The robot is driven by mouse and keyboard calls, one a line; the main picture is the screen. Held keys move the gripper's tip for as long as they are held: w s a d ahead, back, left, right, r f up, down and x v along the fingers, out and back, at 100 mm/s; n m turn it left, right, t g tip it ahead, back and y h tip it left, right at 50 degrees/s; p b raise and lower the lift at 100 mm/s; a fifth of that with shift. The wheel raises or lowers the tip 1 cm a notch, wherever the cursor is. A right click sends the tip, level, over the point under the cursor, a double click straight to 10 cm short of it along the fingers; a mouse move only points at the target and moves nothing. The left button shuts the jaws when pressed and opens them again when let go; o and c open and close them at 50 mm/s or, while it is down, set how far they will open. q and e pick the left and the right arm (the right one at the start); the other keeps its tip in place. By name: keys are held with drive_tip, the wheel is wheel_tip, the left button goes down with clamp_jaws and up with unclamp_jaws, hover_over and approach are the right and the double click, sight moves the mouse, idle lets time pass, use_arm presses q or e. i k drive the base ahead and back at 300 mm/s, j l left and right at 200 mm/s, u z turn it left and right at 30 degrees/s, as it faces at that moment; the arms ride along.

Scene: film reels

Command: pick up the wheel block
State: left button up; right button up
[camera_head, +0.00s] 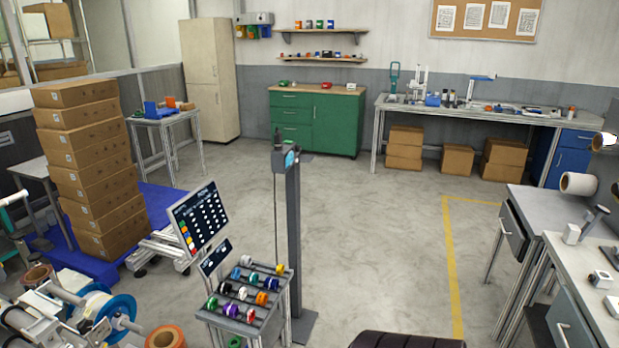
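I cannot single out the wheel block with certainty. A small white block with a dark round spot (600,279) sits on the white-topped table at the right. Small coloured wheel-like reels (240,292) sit in rows on a slanted rack (281,314) at the lower middle. Neither of my grippers shows in this view.
A dark post (293,230) rises behind the rack, with a tilted screen (199,217) left of it. Stacked cartons (95,165) and a reel machine (70,315) fill the left. A white roll (578,184) lies on the right bench. The middle floor is clear.

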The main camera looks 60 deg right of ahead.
sight(571, 235)
drive_tip(key=z, duration=3.85)
drive_tip(key=i+j+z, duration=0.15)
drive_tip(key=z, duration=0.3)
drive_tip(key=i+j+z, duration=0.15)
drive_tip(key=j+z, duration=0.25)
drive_tip(key=i+j+z, duration=0.1)
drive_tip(key=z, duration=0.35)
drive_tip(key=j, duration=0.1)
